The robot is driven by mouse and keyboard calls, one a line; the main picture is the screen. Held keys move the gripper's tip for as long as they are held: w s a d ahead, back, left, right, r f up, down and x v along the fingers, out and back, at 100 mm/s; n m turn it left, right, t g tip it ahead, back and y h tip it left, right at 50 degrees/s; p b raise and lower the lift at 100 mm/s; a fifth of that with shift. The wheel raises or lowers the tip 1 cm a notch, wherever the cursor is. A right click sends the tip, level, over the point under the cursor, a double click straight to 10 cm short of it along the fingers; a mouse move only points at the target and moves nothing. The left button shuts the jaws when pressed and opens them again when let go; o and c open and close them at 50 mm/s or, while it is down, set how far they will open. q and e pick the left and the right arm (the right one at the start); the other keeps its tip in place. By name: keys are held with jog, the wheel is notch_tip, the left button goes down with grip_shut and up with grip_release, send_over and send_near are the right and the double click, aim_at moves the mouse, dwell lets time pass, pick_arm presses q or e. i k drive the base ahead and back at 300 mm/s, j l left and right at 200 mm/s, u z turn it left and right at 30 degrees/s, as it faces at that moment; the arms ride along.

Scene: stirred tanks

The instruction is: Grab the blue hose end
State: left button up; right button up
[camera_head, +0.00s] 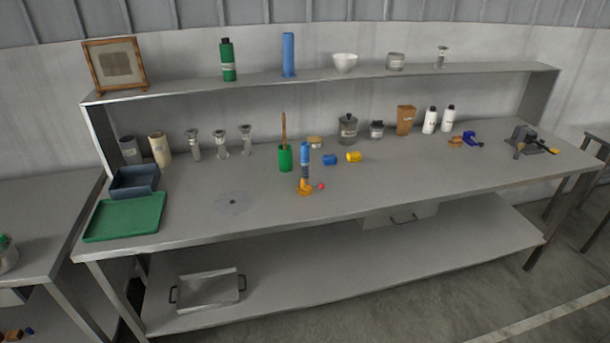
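No hose is clearly recognisable at this distance. A blue upright piece (305,158) stands in an orange-yellow base near the middle of the bench top. A short blue cylinder (329,160) lies just right of it, beside a short yellow cylinder (353,157). A small dark blue item (473,139) lies farther right on the bench. I cannot tell which of these is the blue hose end. Neither of my grippers is in view.
The grey bench (400,185) has clear room along its front edge. A green cup (285,160) stands left of the blue upright piece. A green tray (125,217) and dark blue bin (135,182) are at the left. A raised shelf (190,86) runs along the back.

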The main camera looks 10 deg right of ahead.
aim_at(304, 146)
jog(key=i+l+u, duration=0.15)
jog(key=l, duration=0.15)
jog(key=i+l+u, duration=0.35)
jog(key=l, duration=0.25)
jog(key=i+l+u, duration=0.2)
jog(key=k+l, duration=0.1)
